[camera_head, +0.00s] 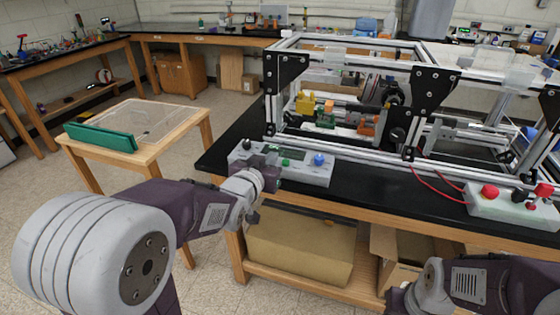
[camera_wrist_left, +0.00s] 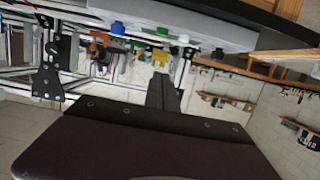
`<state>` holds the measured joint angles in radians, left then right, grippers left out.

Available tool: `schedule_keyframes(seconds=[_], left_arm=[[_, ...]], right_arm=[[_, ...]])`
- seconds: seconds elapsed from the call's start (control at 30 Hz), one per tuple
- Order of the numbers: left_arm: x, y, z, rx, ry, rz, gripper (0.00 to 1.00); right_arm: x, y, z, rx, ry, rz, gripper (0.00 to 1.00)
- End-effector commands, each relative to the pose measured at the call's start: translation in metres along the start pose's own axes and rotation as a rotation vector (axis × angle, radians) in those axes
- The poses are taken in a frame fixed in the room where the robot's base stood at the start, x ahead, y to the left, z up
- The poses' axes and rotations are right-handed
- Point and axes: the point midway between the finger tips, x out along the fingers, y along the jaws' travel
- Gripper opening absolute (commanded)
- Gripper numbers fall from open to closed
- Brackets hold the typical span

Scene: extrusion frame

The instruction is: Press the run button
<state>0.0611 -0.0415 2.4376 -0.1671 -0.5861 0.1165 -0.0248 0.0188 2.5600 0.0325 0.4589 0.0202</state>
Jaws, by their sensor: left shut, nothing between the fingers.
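No label is readable.
An aluminium extrusion frame (camera_head: 345,152) stands behind the box. A second box with red knobs (camera_head: 489,192) and red cables lies to the right. A small wooden table (camera_head: 165,120) stands left, and a cardboard box (camera_head: 300,245) is under the bench. My right arm (camera_head: 480,283) is bottom right.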

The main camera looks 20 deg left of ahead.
Motion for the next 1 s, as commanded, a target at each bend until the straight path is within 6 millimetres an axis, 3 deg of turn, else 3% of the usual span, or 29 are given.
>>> schedule_keyframes(seconds=[0.37,0.4,0.63,1.0], left_arm=[[0.082,0.000,0.002,0.001,-0.002,0.001,0.00],[0.086,0.000,0.009,0.000,-0.005,0.001,0.00],[0.091,0.000,0.036,0.000,-0.002,0.000,0.00],[0.092,0.000,0.040,0.000,-0.001,0.000,0.00]], right_arm=[[0.001,0.000,0.000,0.000,0.000,0.000,0.36],[0.004,0.000,0.000,0.000,0.000,0.000,0.36],[0.011,0.000,0.001,0.000,0.000,0.000,0.36],[0.011,0.000,0.001,0.000,0.000,0.000,0.36]])
